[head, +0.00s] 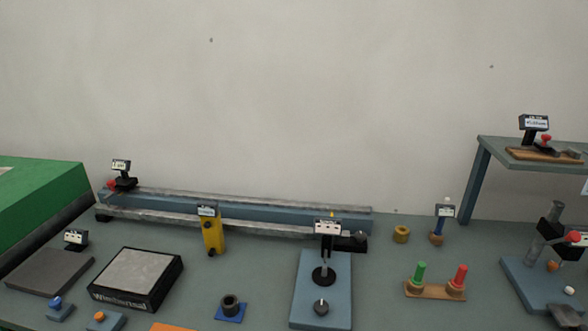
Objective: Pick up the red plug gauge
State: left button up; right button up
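A red upright plug (460,275), which looks like the red plug gauge, stands at the right end of a small wooden stand (436,292) on the bench. A green plug (420,273) stands at the stand's left end, apart from the red one. Neither of my grippers is in the head view, so nothing is seen touching the red plug.
Left of the stand is a blue-based fixture (322,300) with a black post and display. A blue-based stand (540,285) with clear and black posts is to the right. A raised shelf (490,148) stands behind it. Bench around the wooden stand is mostly clear.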

aim_at(457, 282)
jog(key=z, duration=1.3)
jog(key=u, duration=1.65)
jog(key=k+z, duration=0.1)
jog(key=z, duration=1.75)
